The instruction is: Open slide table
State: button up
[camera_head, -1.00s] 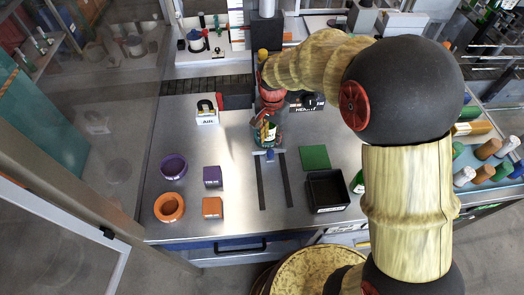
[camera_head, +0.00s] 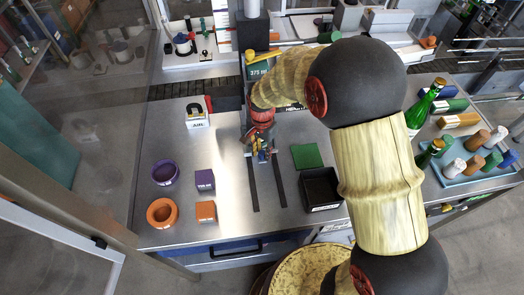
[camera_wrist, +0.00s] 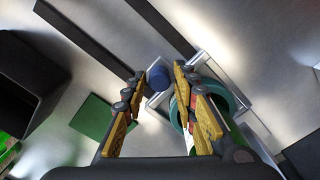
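The slide table shows in the head view as two dark parallel rails (camera_head: 253,185) set in the steel worktop, with its carriage at their far end, mostly hidden by my gripper (camera_head: 261,151). In the wrist view, my gripper (camera_wrist: 159,77) has its yellow fingers spread. A blue knob (camera_wrist: 158,76) on a silver bracket lies between the fingertips. Contact cannot be told. A teal ring (camera_wrist: 241,101) on the carriage sits right of the knob, partly behind the right finger. Something green shows below the ring.
A black open box (camera_head: 320,188) and green square (camera_head: 306,156) lie right of the rails. Green bottles (camera_head: 419,108) and a blue tray (camera_head: 473,166) are at right.

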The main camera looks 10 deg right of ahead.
grip_shut()
jog(key=shift+r, duration=0.1)
dwell(0.7)
